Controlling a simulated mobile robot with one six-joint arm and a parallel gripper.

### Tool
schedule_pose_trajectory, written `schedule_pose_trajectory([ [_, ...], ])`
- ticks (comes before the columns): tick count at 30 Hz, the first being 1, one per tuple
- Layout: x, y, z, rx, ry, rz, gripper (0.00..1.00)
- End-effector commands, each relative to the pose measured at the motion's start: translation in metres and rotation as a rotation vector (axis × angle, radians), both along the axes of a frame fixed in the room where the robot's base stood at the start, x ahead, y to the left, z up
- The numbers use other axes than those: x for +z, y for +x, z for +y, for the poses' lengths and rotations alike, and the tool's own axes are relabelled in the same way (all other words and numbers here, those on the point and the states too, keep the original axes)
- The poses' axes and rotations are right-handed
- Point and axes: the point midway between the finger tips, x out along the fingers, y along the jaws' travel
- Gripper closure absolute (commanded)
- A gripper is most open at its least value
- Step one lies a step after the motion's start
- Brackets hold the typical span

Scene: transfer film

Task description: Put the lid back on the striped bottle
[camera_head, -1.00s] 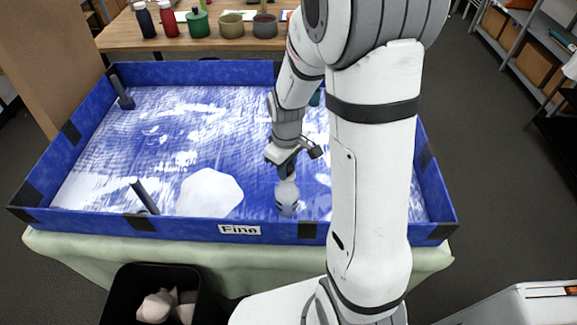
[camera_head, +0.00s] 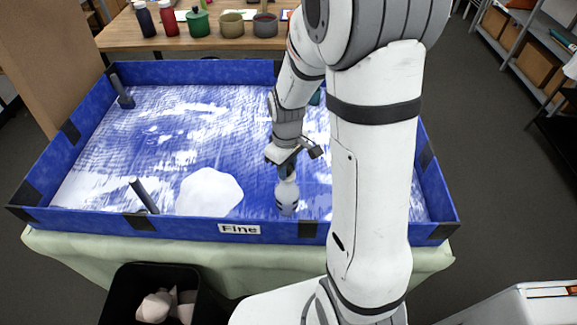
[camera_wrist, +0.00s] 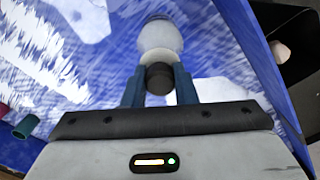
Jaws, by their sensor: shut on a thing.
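The striped bottle (camera_head: 287,197) is pale with darker bands. It stands near the front wall of the blue tray. In the wrist view the bottle (camera_wrist: 160,38) shows beyond the fingertips. My gripper (camera_head: 287,171) points down just above it. In the wrist view my gripper's (camera_wrist: 158,78) two blue fingers are shut on a dark round lid (camera_wrist: 158,79). The lid lines up with the bottle's top. I cannot tell whether it is seated on the neck or just above it.
The blue-walled tray (camera_head: 60,157) has a blue and white patterned floor. A black bin (camera_head: 125,290) is in front. A wooden table (camera_head: 120,37) with bottles and pots is behind.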

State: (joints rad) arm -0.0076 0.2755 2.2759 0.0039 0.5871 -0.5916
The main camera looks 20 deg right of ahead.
Motion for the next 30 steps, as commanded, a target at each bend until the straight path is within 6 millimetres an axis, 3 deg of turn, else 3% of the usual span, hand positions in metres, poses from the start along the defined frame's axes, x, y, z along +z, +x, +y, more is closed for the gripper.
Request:
schedule_pose_trajectory([
  [11,-0.0001,0.0001,-0.0002,0.000,0.000,0.000,0.96],
  [12,-0.0001,0.0001,-0.0001,0.000,0.000,0.000,0.72],
  [20,-0.0002,0.0000,-0.0002,0.000,0.000,0.000,0.51],
  [25,-0.0002,0.0000,-0.0001,0.000,0.000,0.000,0.49],
  [30,-0.0003,0.0000,-0.0001,0.000,0.000,0.000,0.36],
])
